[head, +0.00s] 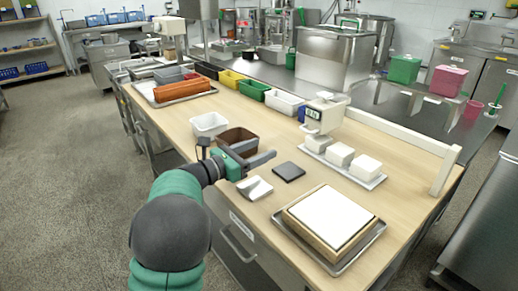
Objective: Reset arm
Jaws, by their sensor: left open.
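My left arm comes in from the lower left, and my left gripper (252,163) is over the near edge of the wooden worktable (300,178). It is open, with nothing visible between its fingers. A brown bin (238,139) is just behind it and partly hidden by it. A white cloth or pad (254,188) lies just below it in the picture, and a dark flat square (288,171) lies to its right. My right arm and gripper do not show.
A metal tray with a white-topped block (330,217) is at the front right. A scale (325,113) stands behind a tray of white blocks (340,155). A white bin (209,124) and coloured bins line the back left. Open floor (80,190) lies left.

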